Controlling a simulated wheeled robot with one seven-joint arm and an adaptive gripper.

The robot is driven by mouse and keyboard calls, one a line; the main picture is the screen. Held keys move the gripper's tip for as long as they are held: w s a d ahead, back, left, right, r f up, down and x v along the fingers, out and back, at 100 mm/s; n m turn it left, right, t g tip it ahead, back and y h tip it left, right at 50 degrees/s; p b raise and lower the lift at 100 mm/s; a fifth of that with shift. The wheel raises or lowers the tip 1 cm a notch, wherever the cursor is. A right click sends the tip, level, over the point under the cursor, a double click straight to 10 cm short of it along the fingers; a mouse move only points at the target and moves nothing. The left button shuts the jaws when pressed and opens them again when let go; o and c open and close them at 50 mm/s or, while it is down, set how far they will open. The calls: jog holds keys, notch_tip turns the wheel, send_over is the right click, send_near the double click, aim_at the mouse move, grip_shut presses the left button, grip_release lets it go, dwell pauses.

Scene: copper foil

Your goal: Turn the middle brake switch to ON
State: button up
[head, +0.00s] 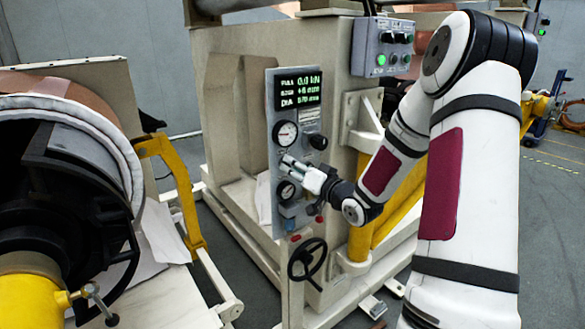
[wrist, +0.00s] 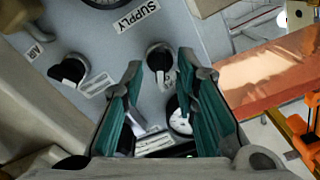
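A grey control panel (head: 267,205) stands upright in the head view, with a display, gauges and a black knob (head: 318,142). My gripper (head: 287,163) is in front of its middle and hides part of it. In the wrist view my gripper (wrist: 160,62) is open, its two teal-padded fingers apart. A round black switch (wrist: 159,56) with a light marking shows between and beyond the fingertips; I cannot tell whether they touch it. A second black switch (wrist: 68,70) lies to the left. Their small labels are unreadable, so I cannot tell which is the middle brake switch.
A white gauge (wrist: 180,118) shows partly behind the right finger. A black handwheel (head: 307,259) sticks out below the panel. A grey button box (head: 368,45) is mounted to the upper right. A yellow post (head: 360,238) stands right of the panel; a large roll assembly (head: 70,190) is at left.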

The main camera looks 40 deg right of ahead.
jog(key=shift+w, duration=0.45)
grip_shut()
jog(key=n+b, duration=0.2)
jog(key=n, duration=0.4)
jog(key=shift+a+b, duration=0.15)
jog(key=shift+b, duration=0.2)
jog(key=n+b, duration=0.4)
jog(key=n, duration=0.1)
jog(key=shift+a+n, duration=0.1)
jog(key=shift+n, duration=0.3)
